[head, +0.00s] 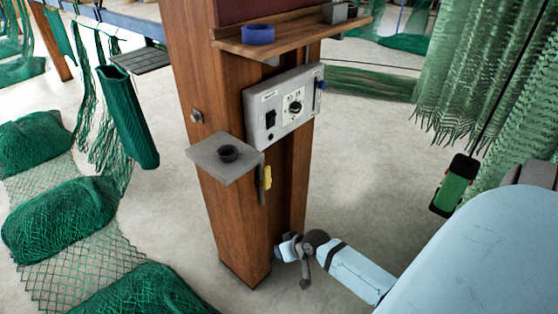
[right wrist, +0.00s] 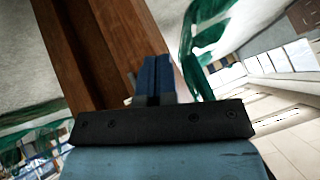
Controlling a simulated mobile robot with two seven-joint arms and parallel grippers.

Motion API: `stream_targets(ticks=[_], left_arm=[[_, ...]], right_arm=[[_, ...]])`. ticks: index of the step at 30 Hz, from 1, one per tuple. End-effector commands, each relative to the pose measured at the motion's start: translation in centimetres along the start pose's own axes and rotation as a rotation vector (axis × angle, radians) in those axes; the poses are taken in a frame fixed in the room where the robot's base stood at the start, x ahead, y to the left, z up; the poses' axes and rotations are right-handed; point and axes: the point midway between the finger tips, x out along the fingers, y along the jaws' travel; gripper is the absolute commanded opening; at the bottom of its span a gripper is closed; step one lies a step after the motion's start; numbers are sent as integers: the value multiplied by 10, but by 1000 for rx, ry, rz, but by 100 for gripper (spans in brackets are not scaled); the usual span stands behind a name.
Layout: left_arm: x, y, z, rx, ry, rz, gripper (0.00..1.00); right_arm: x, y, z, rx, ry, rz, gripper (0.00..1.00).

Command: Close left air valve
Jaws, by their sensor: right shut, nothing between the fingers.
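No part can be clearly made out as the left air valve. A round metal fitting (head: 196,116) sits on the left face of the wooden post (head: 235,215). The grey control box (head: 280,105) on the post has a dial, a black switch and a small blue knob (head: 320,85) at its right edge. My right gripper (head: 285,248) is low by the foot of the post, at the end of my light-blue arm. In the right wrist view its blue fingers (right wrist: 155,78) are together and empty, with the wooden post close behind. My left gripper is not in view.
A grey side plate (head: 212,160) holds a black cup (head: 228,153). Green nets (head: 60,220) cover the left floor, and more netting (head: 475,80) hangs at right. Bare floor (head: 375,170) lies right of the post.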

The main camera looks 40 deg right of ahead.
Motion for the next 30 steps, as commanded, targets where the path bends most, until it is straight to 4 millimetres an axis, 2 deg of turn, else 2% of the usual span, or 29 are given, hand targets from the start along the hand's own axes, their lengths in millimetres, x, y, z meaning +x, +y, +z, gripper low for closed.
stream_targets(ticks=[1, 3, 7, 11, 16, 21, 27, 30], left_arm=[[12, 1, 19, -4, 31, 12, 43], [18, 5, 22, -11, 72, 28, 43], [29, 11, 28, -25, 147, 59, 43], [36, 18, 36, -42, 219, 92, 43], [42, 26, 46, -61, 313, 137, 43], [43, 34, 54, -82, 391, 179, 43], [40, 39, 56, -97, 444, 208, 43], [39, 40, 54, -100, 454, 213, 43]], right_arm=[[28, 29, -8, 64, -10, -8, 0], [43, 58, -30, 163, -33, -35, 0], [61, 103, -73, 341, -62, -122, 0], [63, 140, -119, 501, -77, -256, 0], [44, 178, -179, 657, -79, -498, 0], [2, 206, -224, 722, -69, -760, 0], [-39, 223, -249, 722, -59, -961, 0], [-49, 226, -254, 716, -57, -1001, 0]])
